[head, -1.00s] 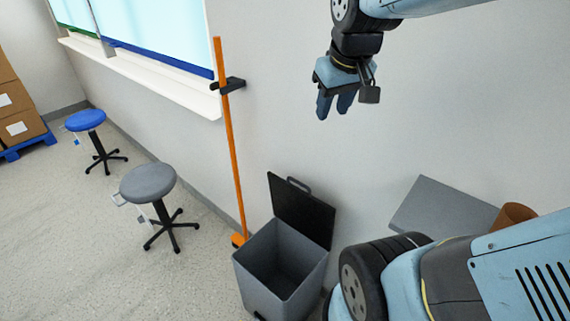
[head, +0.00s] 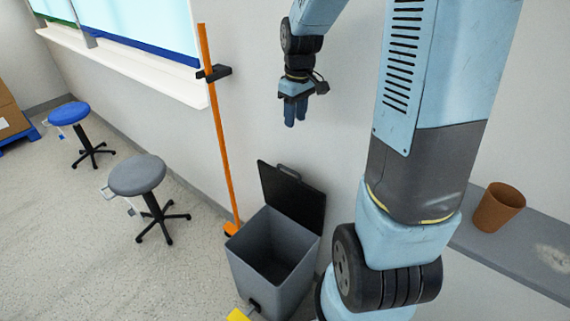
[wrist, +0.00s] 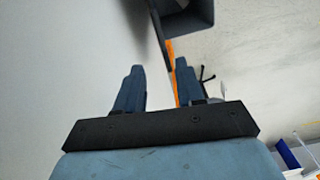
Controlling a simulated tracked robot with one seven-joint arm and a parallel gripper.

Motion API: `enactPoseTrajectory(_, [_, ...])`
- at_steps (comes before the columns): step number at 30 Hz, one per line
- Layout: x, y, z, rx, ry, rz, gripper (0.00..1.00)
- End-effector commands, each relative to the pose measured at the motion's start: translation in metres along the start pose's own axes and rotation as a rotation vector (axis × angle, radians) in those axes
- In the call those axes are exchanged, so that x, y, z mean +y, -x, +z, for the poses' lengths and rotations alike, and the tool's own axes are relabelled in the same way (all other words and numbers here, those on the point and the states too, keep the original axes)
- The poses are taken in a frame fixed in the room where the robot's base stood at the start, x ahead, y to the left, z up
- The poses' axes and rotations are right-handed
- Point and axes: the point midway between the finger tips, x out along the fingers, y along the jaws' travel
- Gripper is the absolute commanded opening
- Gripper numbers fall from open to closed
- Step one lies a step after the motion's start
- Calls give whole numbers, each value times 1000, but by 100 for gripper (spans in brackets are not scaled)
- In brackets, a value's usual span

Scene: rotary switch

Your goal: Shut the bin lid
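The grey bin (head: 262,265) stands on the floor against the wall in the head view. Its dark lid (head: 291,197) is hinged at the back and stands raised, leaning toward the wall, with a small handle at its top edge. The inside of the bin looks empty. My gripper (head: 295,117) points down in the air above the lid, clear of it. In the wrist view my gripper (wrist: 158,85) has its two blue fingers apart with nothing between them. A part of the bin (wrist: 186,20) shows at the top there.
An orange pole (head: 218,130) with a black wall clip stands left of the bin. A grey stool (head: 137,175) and a blue stool (head: 69,113) stand farther left. A brown pot (head: 498,207) sits on a grey shelf (head: 520,258) at the right.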

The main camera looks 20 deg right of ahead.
Motion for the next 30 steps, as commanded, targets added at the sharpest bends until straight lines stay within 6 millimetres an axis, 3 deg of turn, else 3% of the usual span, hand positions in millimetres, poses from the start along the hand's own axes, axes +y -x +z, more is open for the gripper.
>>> enactPoseTrajectory(6, [11,-38,-15,-37,59,-56,38])
enactPoseTrajectory(12, [15,-54,-20,-48,87,-80,38])
enactPoseTrajectory(20, [14,-76,-20,-52,92,-86,38])
enactPoseTrajectory(30, [8,-134,-17,-52,93,-86,38])
